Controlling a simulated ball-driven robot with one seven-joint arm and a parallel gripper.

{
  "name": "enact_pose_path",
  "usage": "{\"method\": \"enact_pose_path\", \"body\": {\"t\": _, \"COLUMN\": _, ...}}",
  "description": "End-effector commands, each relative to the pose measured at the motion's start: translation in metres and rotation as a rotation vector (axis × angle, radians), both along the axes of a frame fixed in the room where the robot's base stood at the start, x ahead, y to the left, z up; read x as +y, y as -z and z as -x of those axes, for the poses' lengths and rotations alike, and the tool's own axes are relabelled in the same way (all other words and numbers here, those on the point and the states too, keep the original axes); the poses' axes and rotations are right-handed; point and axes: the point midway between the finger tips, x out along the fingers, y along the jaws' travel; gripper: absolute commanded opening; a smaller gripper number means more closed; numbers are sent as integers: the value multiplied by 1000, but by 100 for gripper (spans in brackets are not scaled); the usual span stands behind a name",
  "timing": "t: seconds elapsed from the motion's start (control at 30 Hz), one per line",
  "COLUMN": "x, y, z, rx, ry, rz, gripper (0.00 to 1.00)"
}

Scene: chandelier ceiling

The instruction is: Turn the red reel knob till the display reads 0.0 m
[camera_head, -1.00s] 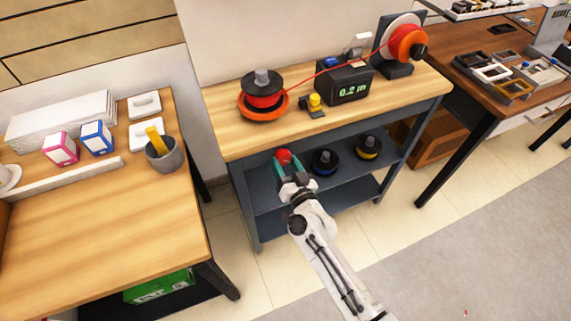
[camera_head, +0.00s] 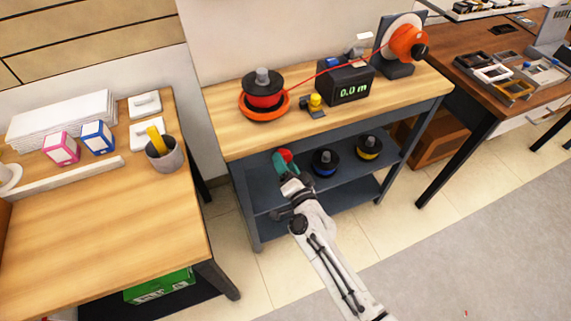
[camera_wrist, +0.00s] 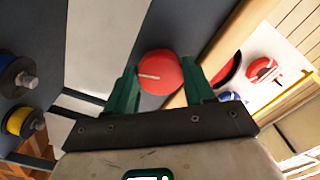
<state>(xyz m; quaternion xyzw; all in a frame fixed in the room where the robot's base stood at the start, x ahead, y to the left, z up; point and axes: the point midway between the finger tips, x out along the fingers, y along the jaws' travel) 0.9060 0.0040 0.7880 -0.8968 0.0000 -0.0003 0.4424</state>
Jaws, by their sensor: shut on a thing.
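The red reel knob (camera_head: 285,155) sits on the front edge of the workbench, below the tabletop. The display (camera_head: 345,84) on the bench is a black box reading 0.0 m in green. A red line runs over it from the spool (camera_head: 262,92) in an orange ring to the large red reel (camera_head: 406,43).
Blue-marked (camera_head: 325,162) and yellow-marked (camera_head: 369,147) black spools sit on the shelf, right of my gripper. A table (camera_head: 110,215) stands at the left.

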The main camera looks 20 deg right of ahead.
Motion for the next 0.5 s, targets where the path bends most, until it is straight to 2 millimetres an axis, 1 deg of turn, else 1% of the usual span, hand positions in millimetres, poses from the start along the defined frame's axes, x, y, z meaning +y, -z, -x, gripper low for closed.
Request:
{"method": "enact_pose_path", "body": {"t": 0.2, "x": 0, "y": 1, "z": 0, "rx": 2, "ry": -1, "rz": -40, "gripper": 23}}
{"method": "enact_pose_path", "body": {"t": 0.5, "x": 0, "y": 1, "z": 0, "rx": 2, "ry": -1, "rz": -43, "gripper": 23}}
